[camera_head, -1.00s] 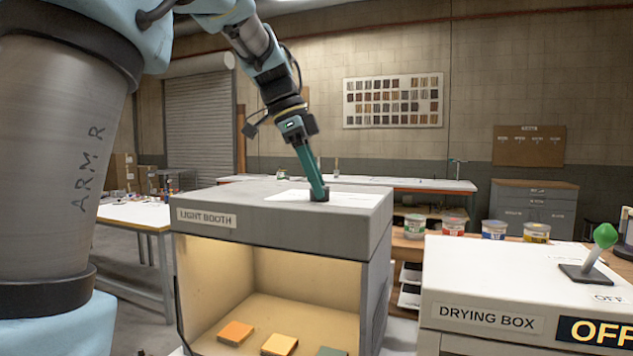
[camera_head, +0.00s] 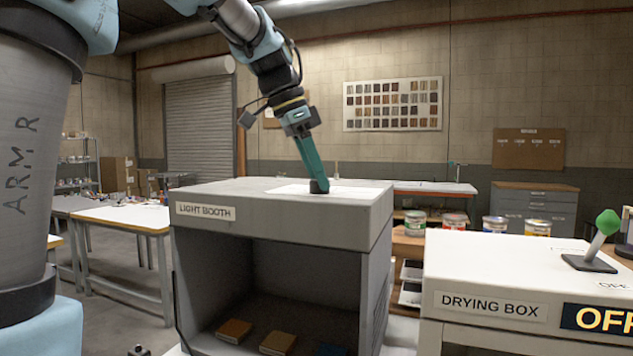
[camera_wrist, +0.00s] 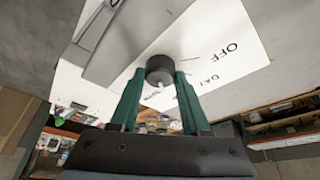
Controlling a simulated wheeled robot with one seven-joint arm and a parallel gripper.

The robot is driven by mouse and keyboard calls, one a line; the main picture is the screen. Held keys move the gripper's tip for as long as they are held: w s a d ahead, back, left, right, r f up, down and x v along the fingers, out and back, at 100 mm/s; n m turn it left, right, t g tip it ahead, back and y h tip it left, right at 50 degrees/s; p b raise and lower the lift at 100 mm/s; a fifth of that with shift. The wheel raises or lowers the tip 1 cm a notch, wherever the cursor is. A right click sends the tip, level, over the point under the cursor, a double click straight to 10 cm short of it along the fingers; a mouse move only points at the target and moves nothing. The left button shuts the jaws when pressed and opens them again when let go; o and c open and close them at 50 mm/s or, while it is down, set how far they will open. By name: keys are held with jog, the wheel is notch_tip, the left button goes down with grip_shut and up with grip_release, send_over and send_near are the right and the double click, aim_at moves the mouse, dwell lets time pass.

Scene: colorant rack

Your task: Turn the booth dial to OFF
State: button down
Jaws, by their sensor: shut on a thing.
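The light booth (camera_head: 290,215) is a grey box with an open front, and its inside is dark. The booth dial (camera_head: 319,187) is a small dark knob on the white sheet on the booth's top. In the wrist view the dial (camera_wrist: 160,68) sits between the two green fingers. My gripper (camera_head: 317,180) reaches down from above and is shut on the dial; it also shows in the wrist view (camera_wrist: 160,80). The word OFF (camera_wrist: 226,51) is printed beside the dial. A white pointer mark on the dial's near side is partly visible; its exact direction is hard to tell.
Several coloured blocks (camera_head: 278,342) lie inside the booth. The white drying box (camera_head: 500,265), with a green-knobbed lever (camera_head: 606,224) and an OFF sign, stands to the right. Several tubs (camera_head: 495,224) stand behind it. A table (camera_head: 125,215) is at left.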

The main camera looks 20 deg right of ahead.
jog(key=n+t, duration=0.1)
jog(key=n, duration=0.1)
jog(key=n+b, duration=0.1)
jog(key=n, duration=0.1)
jog(key=shift+s+n+t, duration=0.15)
jog(key=shift+n+t, duration=0.15)
jog(key=shift+t, duration=0.1)
jog(key=n+t, duration=0.1)
jog(key=n, duration=0.1)
jog(key=n+y, duration=0.1)
jog(key=n, duration=0.2)
jog(key=shift+s+t, duration=0.1)
jog(key=shift+t, duration=0.3)
jog(key=n+y, duration=0.1)
jog(key=n, duration=0.1)
jog(key=n+t, duration=0.1)
jog(key=n, duration=0.2)
jog(key=shift+s+d+y, duration=0.1)
jog(key=shift+d+y, duration=0.1)
jog(key=shift+y, duration=0.2)
jog(key=n+y, duration=0.1)
jog(key=n, duration=0.3)
jog(key=shift+d+n+y, duration=0.1)
jog(key=shift+n+y, duration=0.3)
jog(key=shift+c, duration=1.9)
grip_release()
jog(key=v, duration=1)
jog(key=shift+s+r+b, duration=0.3)
